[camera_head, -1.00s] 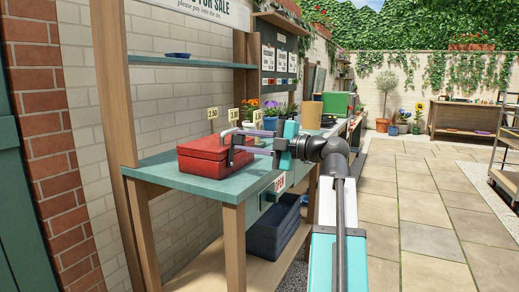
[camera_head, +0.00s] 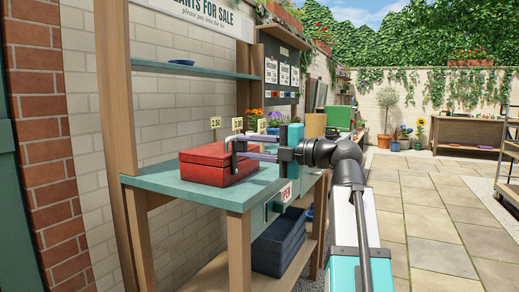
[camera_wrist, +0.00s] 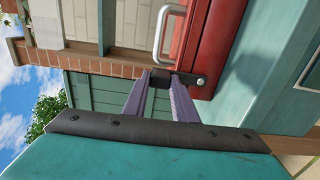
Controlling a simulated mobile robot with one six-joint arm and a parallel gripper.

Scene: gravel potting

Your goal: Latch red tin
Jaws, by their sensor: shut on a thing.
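The red tin (camera_head: 208,164) sits on the green bench top with its lid down. In the wrist view the red tin (camera_wrist: 210,40) fills the upper right. A dark latch (camera_wrist: 190,79) with a bright rivet shows at its edge, and a silver handle (camera_wrist: 160,38) stands beside it. My gripper (camera_wrist: 162,80) has its purple fingers closed together on the dark latch. In the head view my gripper (camera_head: 236,149) is at the tin's right end. The fingers hide part of the latch, so I cannot tell whether it is fastened.
The green bench (camera_head: 180,185) has clear room in front of the tin. Price tags and flower pots (camera_head: 273,124) stand behind and right of it. A shelf (camera_head: 190,70) runs above. Open paving lies to the right.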

